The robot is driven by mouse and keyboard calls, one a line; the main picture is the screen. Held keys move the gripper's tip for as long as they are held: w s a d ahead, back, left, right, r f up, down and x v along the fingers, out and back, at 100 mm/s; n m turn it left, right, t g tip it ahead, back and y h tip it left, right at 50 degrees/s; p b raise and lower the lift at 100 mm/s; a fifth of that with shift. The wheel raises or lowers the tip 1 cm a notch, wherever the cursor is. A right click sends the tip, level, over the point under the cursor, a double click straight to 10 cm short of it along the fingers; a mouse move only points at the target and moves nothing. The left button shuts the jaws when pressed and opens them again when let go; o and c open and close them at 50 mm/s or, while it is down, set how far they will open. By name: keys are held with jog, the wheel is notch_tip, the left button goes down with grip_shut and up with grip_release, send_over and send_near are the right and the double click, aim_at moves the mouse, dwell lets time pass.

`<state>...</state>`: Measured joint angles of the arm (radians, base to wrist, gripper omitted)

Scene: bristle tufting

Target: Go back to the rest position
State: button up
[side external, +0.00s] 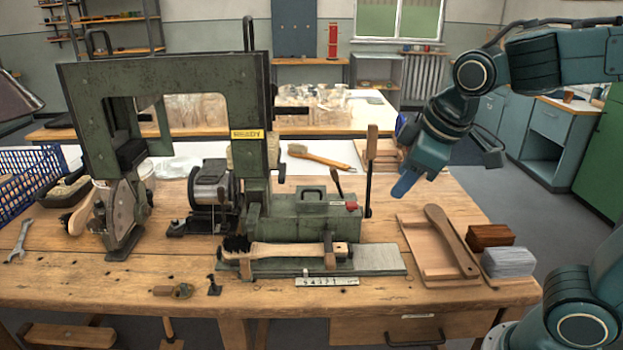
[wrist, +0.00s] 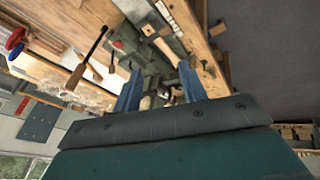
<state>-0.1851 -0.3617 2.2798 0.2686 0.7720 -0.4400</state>
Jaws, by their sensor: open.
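My gripper (side external: 403,186) is raised above the right part of the workbench, apart from everything on it. Its two blue fingers are spread with nothing between them in the wrist view (wrist: 158,84). The green tufting machine (side external: 165,75) with a yellow READY label stands to the left of my gripper. A wooden brush (side external: 290,249) with black bristles at its left end lies in the fixture at the machine's front. A wooden brush body (side external: 451,240) lies tilted in the shallow wooden tray (side external: 413,232) below and right of my gripper.
An upright lever (side external: 369,170) with a wooden handle stands just left of my gripper. A dark brown block (side external: 490,235) and a grey block (side external: 508,261) sit right of the tray. Another brush (side external: 318,156) lies behind. A blue crate (side external: 30,185) stands far left.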

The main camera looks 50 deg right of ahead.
jog(key=s+f+m+y, duration=0.1)
jog(key=s+m, duration=0.3)
jog(key=s, duration=0.7)
